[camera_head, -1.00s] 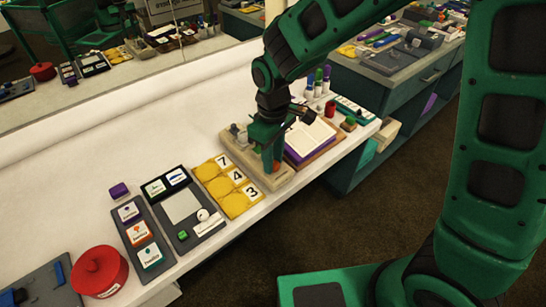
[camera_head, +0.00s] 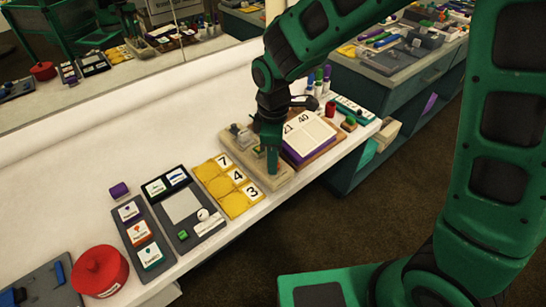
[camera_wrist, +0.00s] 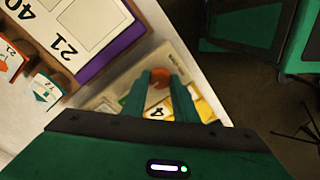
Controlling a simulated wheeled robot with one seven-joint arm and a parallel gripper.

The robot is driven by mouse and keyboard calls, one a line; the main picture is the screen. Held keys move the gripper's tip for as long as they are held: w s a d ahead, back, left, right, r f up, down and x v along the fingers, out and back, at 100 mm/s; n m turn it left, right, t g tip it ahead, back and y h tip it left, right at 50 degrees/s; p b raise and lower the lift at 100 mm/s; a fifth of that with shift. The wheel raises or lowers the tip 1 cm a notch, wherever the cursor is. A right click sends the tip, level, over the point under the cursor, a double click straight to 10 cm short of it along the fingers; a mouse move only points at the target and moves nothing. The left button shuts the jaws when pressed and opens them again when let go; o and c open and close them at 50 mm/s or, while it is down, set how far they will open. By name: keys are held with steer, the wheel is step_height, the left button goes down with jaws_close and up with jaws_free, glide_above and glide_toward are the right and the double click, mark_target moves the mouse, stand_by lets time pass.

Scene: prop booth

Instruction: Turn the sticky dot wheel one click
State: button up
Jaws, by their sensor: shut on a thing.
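A small orange-red round piece (camera_wrist: 160,78), which looks like the sticky dot wheel, sits at the beige tray (camera_head: 284,184) and shows between my fingertips in the wrist view. My gripper (camera_head: 271,163) reaches down over the tray's near right part, and its two green fingers (camera_wrist: 161,86) are shut on the wheel from both sides. In the head view my gripper hides the wheel. The tray's beige edge also shows in the wrist view (camera_wrist: 94,103). Any marks on the wheel are too small to read.
A purple-edged page block (camera_head: 311,136) with "21" and "40" stands close right of the tray. A yellow panel (camera_head: 213,186) with 7, 4 and 3 cards lies left. A dark grey board (camera_head: 183,207) and red round box (camera_head: 99,271) stand farther left. The table's front edge is near.

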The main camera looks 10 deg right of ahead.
steer(key=shift+w+d, duration=0.2)
steer(key=shift+w, duration=0.05)
steer(key=o, duration=0.9)
steer(key=shift+o, duration=0.8)
steer(key=shift+s, duration=0.1)
steer(key=shift+a, duration=0.1)
step_height(320, 180, up, 11)
steer(key=shift+f, duration=0.1)
